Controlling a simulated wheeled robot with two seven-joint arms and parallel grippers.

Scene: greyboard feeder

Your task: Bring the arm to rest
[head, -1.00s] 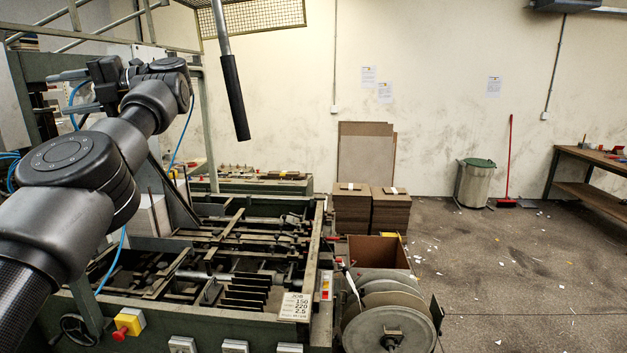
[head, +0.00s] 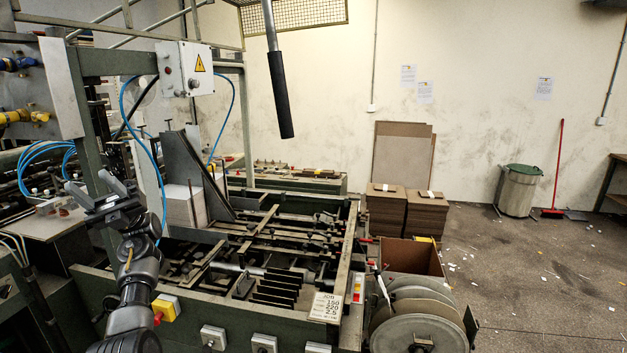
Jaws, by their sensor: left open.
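My left arm (head: 135,300) comes up from the bottom left in the head view. Its gripper (head: 93,187) points up and away, in front of the feeder machine's left part. The two dark fingers stand apart with nothing between them. A stack of pale board (head: 184,206) stands to the right of the gripper, apart from it. My right arm and gripper are out of view.
The green feeder machine (head: 345,270) fills the middle, with a yellow-and-red stop button (head: 165,308) at its front. A blue hose (head: 158,185) hangs near the gripper. Greyboard stacks (head: 427,215), reels (head: 418,325) and a bin (head: 517,190) stand right.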

